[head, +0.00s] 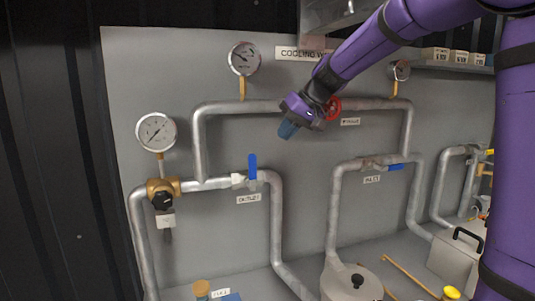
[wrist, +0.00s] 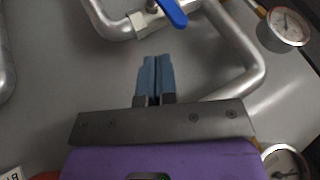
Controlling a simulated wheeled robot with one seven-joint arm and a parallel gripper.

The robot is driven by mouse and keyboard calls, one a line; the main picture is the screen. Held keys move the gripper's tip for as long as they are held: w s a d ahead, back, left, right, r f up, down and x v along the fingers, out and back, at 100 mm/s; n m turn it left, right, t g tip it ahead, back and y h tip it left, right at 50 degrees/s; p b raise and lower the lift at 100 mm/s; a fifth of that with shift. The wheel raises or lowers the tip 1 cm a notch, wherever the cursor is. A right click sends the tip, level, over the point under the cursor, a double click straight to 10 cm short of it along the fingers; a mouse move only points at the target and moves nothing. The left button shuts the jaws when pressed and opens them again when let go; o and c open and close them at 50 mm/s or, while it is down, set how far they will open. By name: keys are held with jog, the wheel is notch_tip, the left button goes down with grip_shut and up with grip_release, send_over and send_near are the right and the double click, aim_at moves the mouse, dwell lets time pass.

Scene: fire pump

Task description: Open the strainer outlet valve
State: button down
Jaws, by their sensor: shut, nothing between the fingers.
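The outlet valve has a blue lever (head: 252,167) that stands upright, across its horizontal pipe, above a label that seems to read OUTLET (head: 248,199). In the wrist view the blue lever (wrist: 172,12) shows at the top edge, partly cut off, beside the pale valve body (wrist: 145,22). My gripper (head: 287,131) is up and to the right of the lever in the head view, in front of the panel and apart from the lever. Its blue fingers (wrist: 155,75) are shut together and empty.
A red handwheel (head: 333,107) sits on the upper pipe just behind my wrist. Another blue lever (head: 396,167) lies along the pipe at the right. Gauges (head: 156,131) and a brass fitting (head: 163,190) are at the left. A lidded pot (head: 340,282) stands below.

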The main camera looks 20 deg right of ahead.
aim_at(250, 159)
jog(key=x, duration=0.9)
jog(key=shift+a+f, duration=0.2)
jog(key=shift+f, duration=0.15)
jog(key=shift+w+a+r+h, duration=0.1)
jog(key=shift+a+r+h, duration=0.05)
jog(key=shift+a+h, duration=0.35)
jog(key=a+h, duration=0.1)
jog(key=a+n+h, duration=0.1)
jog(key=a+h, duration=0.1)
jog(key=shift+r, duration=0.2)
jog(key=shift+a+f+n+t+h, duration=0.15)
jog(key=shift+a+f+n+h, duration=0.35)
jog(key=shift+a+f+h, duration=1.25)
jog(key=shift+a+f+n+t+h, duration=0.1)
jog(key=shift+a+f+n+h, duration=0.6)
jog(key=shift+h, duration=2)
jog(key=shift+a+f+n+t+h, duration=0.25)
jog(key=shift+a+f+h, duration=0.45)
jog(key=shift+a+h, duration=1.25)
jog(key=shift+d+h, duration=0.3)
jog(key=shift+h, duration=0.1)
